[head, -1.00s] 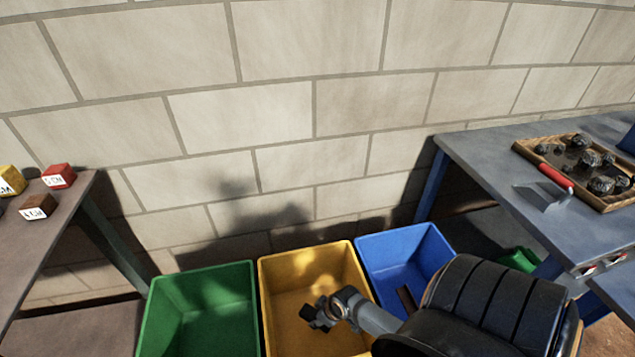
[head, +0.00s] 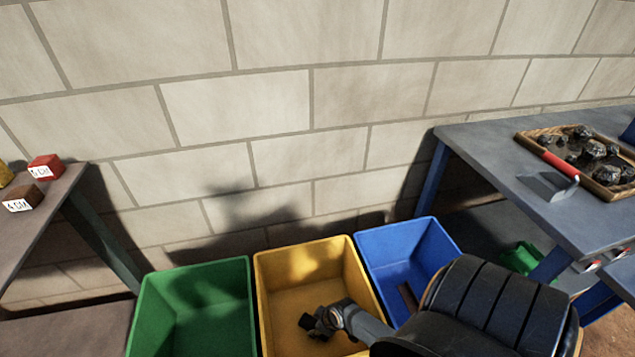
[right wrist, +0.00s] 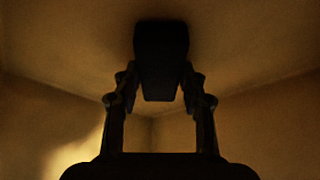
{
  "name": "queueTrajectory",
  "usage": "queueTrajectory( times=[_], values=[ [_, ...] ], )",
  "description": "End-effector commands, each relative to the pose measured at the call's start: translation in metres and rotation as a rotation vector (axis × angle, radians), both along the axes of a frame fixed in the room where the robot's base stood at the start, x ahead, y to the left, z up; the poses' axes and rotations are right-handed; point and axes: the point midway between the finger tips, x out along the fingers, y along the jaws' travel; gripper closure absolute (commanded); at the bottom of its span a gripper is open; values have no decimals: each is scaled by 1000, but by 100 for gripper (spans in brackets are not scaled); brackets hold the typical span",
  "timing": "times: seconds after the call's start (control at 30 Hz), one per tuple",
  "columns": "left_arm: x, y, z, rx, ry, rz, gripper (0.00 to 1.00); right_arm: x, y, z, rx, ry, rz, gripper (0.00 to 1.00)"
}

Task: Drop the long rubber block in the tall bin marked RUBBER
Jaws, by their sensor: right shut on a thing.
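My right gripper (head: 318,324) reaches into the yellow bin (head: 257,290). It is shut on a dark block (right wrist: 160,60), which shows between the two fingers in the right wrist view. The bin's yellow walls surround the block there; whether it touches the floor I cannot tell. In the head view the block (head: 306,321) is a small dark end at the fingertips. No marking shows on any bin. My left gripper is out of view.
A green bin (head: 140,315) stands left of the yellow one, a blue bin (head: 425,235) right, with a dark brown piece (head: 408,297) inside. Left table holds labelled cubes (head: 45,166). The blue-grey table (head: 500,160) bears a rock tray (head: 612,195) and a red-handled scoop (head: 550,180).

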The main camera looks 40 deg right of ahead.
Motion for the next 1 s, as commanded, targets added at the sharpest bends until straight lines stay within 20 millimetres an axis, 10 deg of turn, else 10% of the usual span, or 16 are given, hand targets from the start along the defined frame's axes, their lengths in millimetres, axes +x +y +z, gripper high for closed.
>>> queueTrajectory(
  times=[0.2,0.53,1.0],
  values=[
    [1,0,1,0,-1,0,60,0,0,0,0,0,0,36],
    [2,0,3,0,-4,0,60,0,0,2,0,-1,0,36],
    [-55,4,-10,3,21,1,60,-27,-8,70,-1,1,1,36]
  ],
)
